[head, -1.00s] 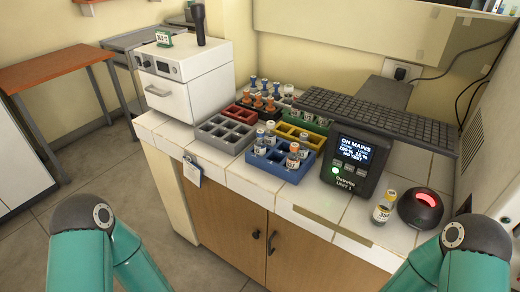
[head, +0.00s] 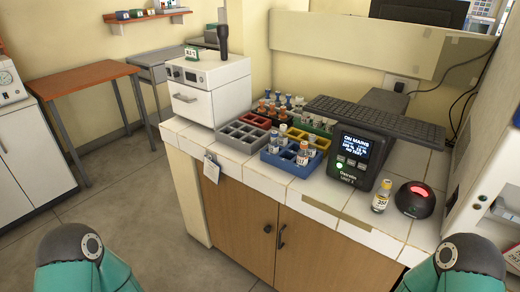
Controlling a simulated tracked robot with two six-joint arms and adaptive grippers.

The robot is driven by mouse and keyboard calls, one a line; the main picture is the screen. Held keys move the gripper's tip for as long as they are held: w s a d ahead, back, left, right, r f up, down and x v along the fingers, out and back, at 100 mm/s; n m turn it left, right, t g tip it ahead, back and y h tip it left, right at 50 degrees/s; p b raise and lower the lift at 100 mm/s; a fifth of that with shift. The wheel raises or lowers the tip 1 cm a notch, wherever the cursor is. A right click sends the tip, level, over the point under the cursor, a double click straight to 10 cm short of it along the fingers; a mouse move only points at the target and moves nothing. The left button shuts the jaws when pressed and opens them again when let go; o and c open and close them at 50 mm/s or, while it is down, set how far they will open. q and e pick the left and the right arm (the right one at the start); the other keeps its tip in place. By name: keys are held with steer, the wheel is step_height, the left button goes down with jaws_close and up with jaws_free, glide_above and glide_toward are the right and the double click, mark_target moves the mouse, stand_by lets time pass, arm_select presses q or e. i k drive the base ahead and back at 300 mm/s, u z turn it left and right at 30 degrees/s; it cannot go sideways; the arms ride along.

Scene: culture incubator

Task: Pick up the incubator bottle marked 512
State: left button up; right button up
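Several small capped bottles stand in coloured racks on the white tiled counter. More bottles (head: 272,107) with orange or blue caps stand in the racks behind. The number labels are too small to read, so I cannot tell which bottle is 512. Only upper links of my two arms show at the bottom corners; both grippers are out of view.
A grey rack (head: 230,139) looks empty. The black display unit (head: 356,155), a keyboard (head: 375,120) and a round black device with a red light (head: 414,199) stand on the right. A white box-shaped appliance (head: 208,87) stands at the back left. Open floor (head: 120,215) lies to the left.

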mark_target(274, 145)
steer(key=u, duration=0.45)
steer(key=i, duration=0.25)
steer(key=u, duration=0.85)
steer(key=i, duration=1.8)
steer(key=z, duration=1.45)
steer(key=k, duration=0.55)
steer(key=z, duration=0.15)
steer(key=i, duration=0.55)
steer(key=u, duration=0.05)
